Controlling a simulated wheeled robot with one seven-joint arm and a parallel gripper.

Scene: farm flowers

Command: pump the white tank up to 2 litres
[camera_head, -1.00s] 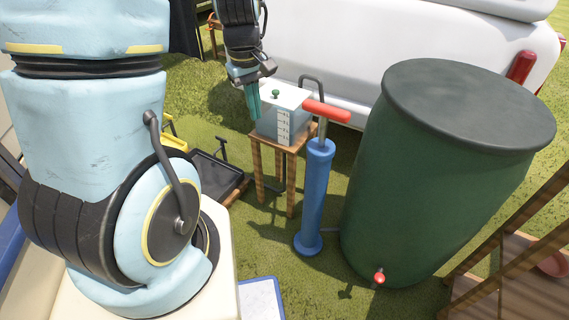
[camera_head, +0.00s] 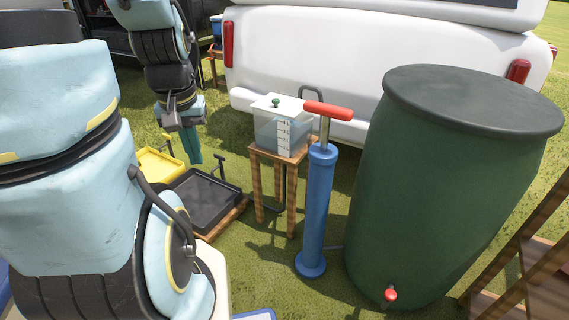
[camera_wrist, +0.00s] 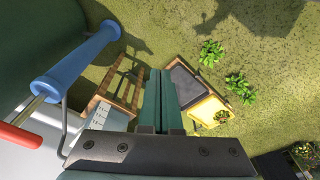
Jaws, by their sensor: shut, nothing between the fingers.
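The white-lidded tank (camera_head: 284,126) with clear sides and a marked scale stands on a small wooden stand (camera_head: 272,185). A green knob sits on its lid. Its level is too small to read. The blue pump (camera_head: 317,205) stands upright to the right of the stand, its red handle (camera_head: 327,111) raised on a bare rod. My gripper (camera_head: 195,158) hangs left of the tank, apart from it, with its green fingers shut and empty. In the wrist view the fingers (camera_wrist: 161,100) point down past the stand, and the pump (camera_wrist: 75,68) lies to the left.
A large green barrel (camera_head: 445,190) with a red tap stands right of the pump. A black tray (camera_head: 205,200) and a yellow tray (camera_head: 157,168) lie below my gripper. A white vehicle (camera_head: 360,60) stands behind. Grass between is open.

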